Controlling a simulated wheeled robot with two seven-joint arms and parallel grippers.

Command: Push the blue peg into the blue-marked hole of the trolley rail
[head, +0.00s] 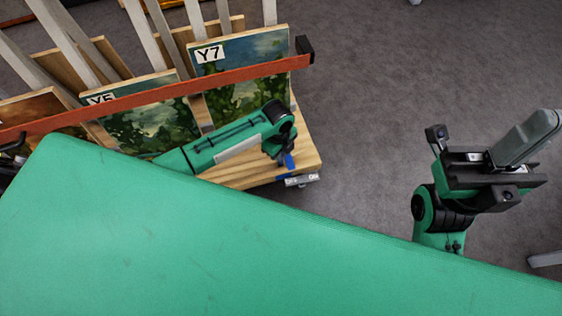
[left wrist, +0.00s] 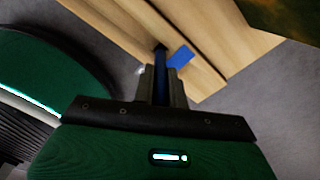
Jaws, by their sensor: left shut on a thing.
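My left gripper (head: 280,160) is at the right end of the trolley's wooden edge. In the left wrist view its two grey fingers (left wrist: 161,88) are shut on the slim blue peg (left wrist: 160,64). The peg points at the wooden trolley rail (left wrist: 203,70), its far end at a small dark spot beside the flat blue mark (left wrist: 181,57). I cannot tell whether its tip is inside the hole. Some blue also shows beside the gripper in the head view. My right gripper (head: 515,145) is raised at the right, away from the trolley; its fingers are unclear.
The trolley (head: 308,150) carries upright paintings, one labelled Y7 (head: 240,75), between grey slats. An orange bar (head: 170,92) crosses in front of them. A large green surface fills the foreground. Grey floor (head: 380,90) lies open to the right of the trolley.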

